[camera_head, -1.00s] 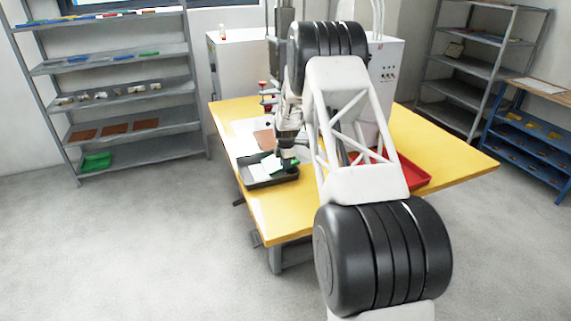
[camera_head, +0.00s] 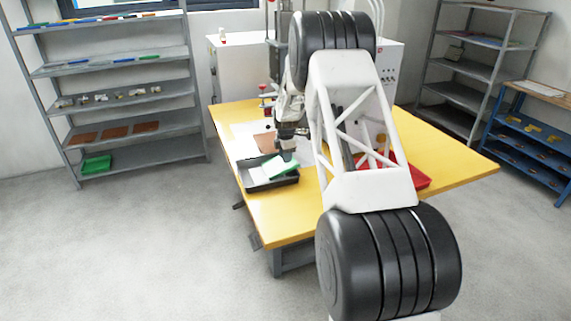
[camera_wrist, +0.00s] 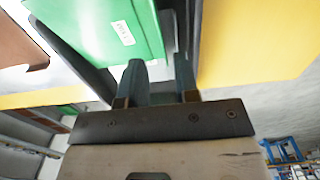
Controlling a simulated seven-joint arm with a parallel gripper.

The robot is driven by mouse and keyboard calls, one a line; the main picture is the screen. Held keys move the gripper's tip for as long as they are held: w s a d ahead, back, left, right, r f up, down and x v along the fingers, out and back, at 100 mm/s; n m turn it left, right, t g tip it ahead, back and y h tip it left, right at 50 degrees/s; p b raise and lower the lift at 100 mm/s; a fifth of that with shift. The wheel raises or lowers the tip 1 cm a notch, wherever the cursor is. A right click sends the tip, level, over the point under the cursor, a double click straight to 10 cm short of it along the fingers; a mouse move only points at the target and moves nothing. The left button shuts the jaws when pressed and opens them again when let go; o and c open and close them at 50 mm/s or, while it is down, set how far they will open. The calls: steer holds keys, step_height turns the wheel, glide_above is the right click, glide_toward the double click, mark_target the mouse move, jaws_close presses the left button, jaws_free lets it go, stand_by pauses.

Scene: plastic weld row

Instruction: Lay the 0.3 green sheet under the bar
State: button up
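A green sheet (camera_head: 281,166) lies tilted over the black tray (camera_head: 252,186) at the table's left front. It also fills the upper left of the wrist view (camera_wrist: 95,28), with a small white label whose print I cannot read surely. My gripper (camera_head: 287,156) is just above the sheet's far right part. In the wrist view my gripper's two fingers (camera_wrist: 160,68) stand apart with a visible gap. The left fingertip overlaps the sheet's near edge; I cannot tell whether they touch. No sheet shows clamped between the fingers. The bar is not clearly visible behind my arm.
The yellow table (camera_head: 284,226) has free room at its front. A red tray (camera_head: 408,174) stands on the right, partly behind my arm. A brown sheet (camera_head: 265,142) lies beyond the black tray. A machine with a white cabinet (camera_head: 237,72) stands behind. Shelves flank the room.

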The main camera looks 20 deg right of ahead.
step_height(320, 180, up, 7)
stand_by(0.4)
stand_by(0.4)
steer(key=shift+r, duration=0.1)
steer(key=s+a+r+m, duration=0.3)
steer(key=s+a+r, duration=0.3)
steer(key=s, duration=0.4)
steer(key=s+a+r+m+t, duration=0.1)
steer(key=s+a+r+m, duration=0.25)
steer(key=s+r, duration=0.6)
steer(key=s+a+r+m, duration=0.3)
steer(key=s+a+r, duration=0.3)
steer(key=s, duration=0.5)
steer(key=s+a+m, duration=0.2)
steer(key=s+m, duration=0.1)
steer(key=s, duration=0.8)
steer(key=s+a+f+m+t, duration=0.1)
steer(key=s+a+m, duration=0.1)
steer(key=s, duration=0.9)
steer(key=s+a+m, duration=0.2)
steer(key=s+m, duration=0.1)
steer(key=s, duration=0.9)
steer(key=shift+f+m+t, duration=0.25)
steer(key=shift+m+t, duration=0.05)
steer(key=shift+m, duration=0.05)
